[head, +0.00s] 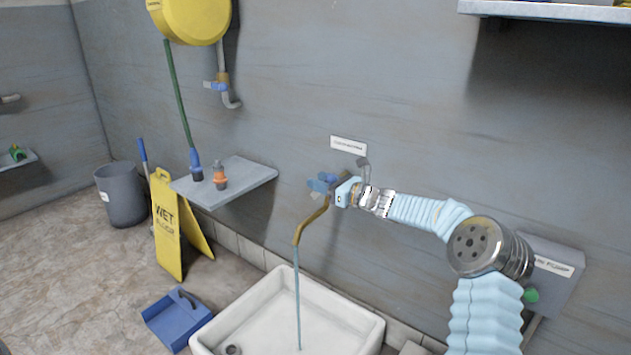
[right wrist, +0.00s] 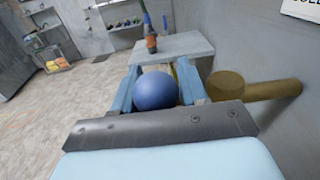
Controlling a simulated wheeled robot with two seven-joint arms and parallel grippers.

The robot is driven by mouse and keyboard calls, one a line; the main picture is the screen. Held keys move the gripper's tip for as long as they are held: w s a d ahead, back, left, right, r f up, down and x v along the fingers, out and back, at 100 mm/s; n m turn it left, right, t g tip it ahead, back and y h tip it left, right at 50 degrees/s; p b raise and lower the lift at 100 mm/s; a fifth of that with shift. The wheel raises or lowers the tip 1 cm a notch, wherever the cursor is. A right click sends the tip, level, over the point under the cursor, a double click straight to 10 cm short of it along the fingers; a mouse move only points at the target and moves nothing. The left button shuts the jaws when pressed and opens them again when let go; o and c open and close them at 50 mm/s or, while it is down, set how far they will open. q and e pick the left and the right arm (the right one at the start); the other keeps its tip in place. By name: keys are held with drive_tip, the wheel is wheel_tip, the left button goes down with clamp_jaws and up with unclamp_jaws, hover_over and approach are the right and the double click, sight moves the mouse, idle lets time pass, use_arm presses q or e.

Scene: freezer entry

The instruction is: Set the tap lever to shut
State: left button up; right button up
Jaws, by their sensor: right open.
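The brass tap spout (head: 313,220) stands out from the wall above the white sink. A thin stream of water (head: 297,290) runs from its mouth into the sink. In the head view my right gripper (head: 325,184) is at the tap's top and covers most of the lever. In the right wrist view a rounded blue knob (right wrist: 155,91), which looks like the lever's end, lies between the open fingers of my right gripper (right wrist: 157,74). Whether they touch it I cannot tell. A brass pipe (right wrist: 262,89) meets the wall beside the right-hand finger. My left gripper is not in view.
The white sink (head: 366,325) is below the tap. A grey wall shelf (head: 240,180) with small bottles is to the left. A yellow wet-floor sign (head: 166,235), a blue dustpan (head: 178,318) and a grey bin (head: 121,195) stand on the floor. A grey box (head: 552,275) is at right.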

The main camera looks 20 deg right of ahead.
clamp_jaws()
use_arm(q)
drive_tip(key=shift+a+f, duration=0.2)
use_arm(e)
drive_tip(key=shift+d, duration=0.15)
idle(0.4)
